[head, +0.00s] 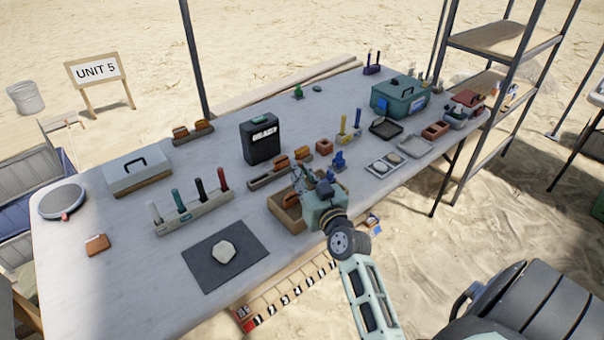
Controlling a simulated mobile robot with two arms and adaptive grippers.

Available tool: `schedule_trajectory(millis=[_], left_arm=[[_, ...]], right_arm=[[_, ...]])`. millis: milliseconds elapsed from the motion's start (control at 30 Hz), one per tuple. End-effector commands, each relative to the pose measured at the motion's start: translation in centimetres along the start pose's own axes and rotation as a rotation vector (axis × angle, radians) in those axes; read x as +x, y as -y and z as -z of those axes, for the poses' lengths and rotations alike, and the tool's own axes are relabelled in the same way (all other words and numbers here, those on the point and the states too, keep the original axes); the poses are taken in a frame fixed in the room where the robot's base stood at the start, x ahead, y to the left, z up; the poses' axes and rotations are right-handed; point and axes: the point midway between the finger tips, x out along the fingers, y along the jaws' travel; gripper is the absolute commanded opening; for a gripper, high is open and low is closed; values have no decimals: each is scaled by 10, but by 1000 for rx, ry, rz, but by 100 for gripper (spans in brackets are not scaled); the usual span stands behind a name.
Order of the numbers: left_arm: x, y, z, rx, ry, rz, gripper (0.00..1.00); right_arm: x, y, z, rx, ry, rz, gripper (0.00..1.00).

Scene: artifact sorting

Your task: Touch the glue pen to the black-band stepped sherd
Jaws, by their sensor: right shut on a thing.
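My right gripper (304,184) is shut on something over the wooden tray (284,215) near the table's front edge. The held thing is too small and hidden to name. An orange-brown piece (291,201) shows in the tray beside the gripper. I cannot tell which is the glue pen. Orange-brown sherds stand in a back holder (193,133) and a middle holder (268,179). Their bands are too small to tell. My left gripper is not in view.
A pale stone-like piece (224,252) lies on a dark mat (205,267). A black box (261,141), a grey toolbox (138,173) and a green toolbox (399,98) stand on the table (110,285). Blue upright items (339,161) are close right of my gripper. The front left is mostly clear.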

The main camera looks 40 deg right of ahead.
Motion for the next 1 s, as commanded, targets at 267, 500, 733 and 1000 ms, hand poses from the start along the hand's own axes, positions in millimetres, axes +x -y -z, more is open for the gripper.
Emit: schedule_trajectory(millis=[267,500,733,1000], left_arm=[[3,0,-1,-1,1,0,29],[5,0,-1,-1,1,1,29],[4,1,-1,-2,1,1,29],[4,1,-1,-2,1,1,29]], right_arm=[[0,0,-3,-1,0,0,0],[0,0,-6,-1,0,0,0],[0,0,-6,0,0,0,0],[0,0,-6,-1,0,0,0]])
